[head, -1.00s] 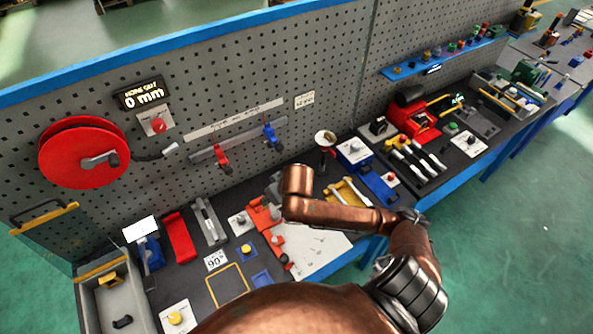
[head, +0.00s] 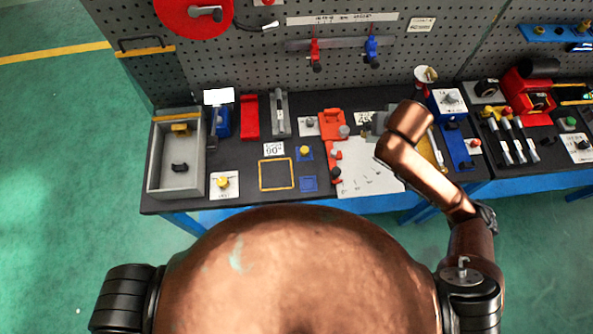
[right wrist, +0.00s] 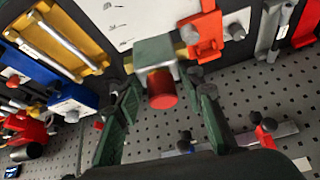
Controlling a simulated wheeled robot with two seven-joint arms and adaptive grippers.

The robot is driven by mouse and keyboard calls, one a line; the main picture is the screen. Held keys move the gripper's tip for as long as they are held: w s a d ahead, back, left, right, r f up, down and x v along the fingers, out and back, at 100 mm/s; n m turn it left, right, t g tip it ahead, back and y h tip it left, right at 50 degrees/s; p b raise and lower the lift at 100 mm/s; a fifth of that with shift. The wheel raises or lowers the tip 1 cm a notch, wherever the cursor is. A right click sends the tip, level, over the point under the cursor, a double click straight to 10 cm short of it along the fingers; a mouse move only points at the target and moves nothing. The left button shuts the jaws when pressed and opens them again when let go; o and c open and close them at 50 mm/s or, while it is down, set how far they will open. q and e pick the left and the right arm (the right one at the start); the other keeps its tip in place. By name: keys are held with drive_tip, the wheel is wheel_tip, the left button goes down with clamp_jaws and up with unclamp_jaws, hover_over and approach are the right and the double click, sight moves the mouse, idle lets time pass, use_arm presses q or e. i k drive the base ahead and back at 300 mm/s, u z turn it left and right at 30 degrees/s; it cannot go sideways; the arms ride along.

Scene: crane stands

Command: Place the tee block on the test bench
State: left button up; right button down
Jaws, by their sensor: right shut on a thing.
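My right gripper (right wrist: 163,84) has dark green fingers on either side of a grey block with a red round end (right wrist: 161,88), and is shut on it. I take this to be the tee block, though its full shape is hidden. In the head view my copper right arm reaches over the right part of the test bench (head: 230,160), and its wrist covers most of the gripper. The held block is close to the white sheet (head: 365,172) and the orange fixture (head: 333,122); I cannot tell whether it touches anything. My left gripper is not in view.
A grey bin (head: 160,165) stands at the bench's left end. A yellow square outline (head: 276,174) encloses bare bench. A yellow tray (right wrist: 65,40) and blue box (head: 447,102) are near my right arm. The pegboard (head: 260,60) with a red reel (head: 190,12) rises behind.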

sight(276, 173)
drive_tip(key=z, duration=0.85)
drive_tip(key=k, duration=1.1)
drive_tip(key=u, duration=1.55)
drive_tip(key=i, duration=0.45)
drive_tip(key=u, duration=0.05)
